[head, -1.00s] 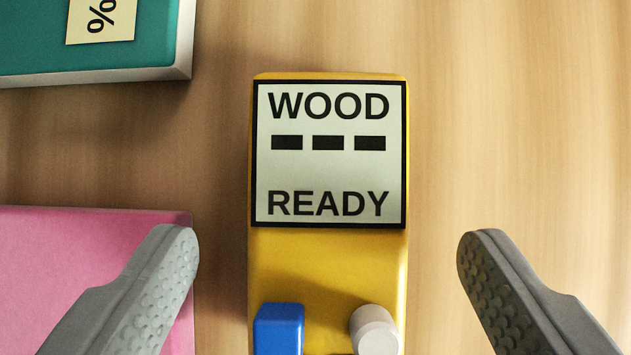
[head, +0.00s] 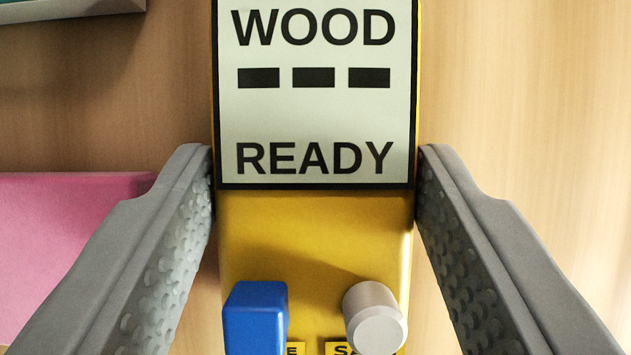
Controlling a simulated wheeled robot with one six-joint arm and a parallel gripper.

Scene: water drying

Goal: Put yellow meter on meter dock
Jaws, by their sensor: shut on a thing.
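The yellow meter (head: 320,230) lies on the wooden surface in the middle of the head view. Its pale screen reads "WOOD", three dark dashes and "READY". A blue button (head: 255,318) and a grey knob (head: 376,317) sit below the screen, with partly cut-off labels at the bottom edge. My gripper (head: 316,165) is shut on the meter, one finger against its left side and one against its right. The meter's lower end is out of the picture. I see nothing that I can name as the meter dock.
A pink block or pad (head: 75,240) lies at the left, partly behind my left finger. The edge of a teal and grey object (head: 75,12) shows at the top left. The wooden surface (head: 530,100) is bare on the right.

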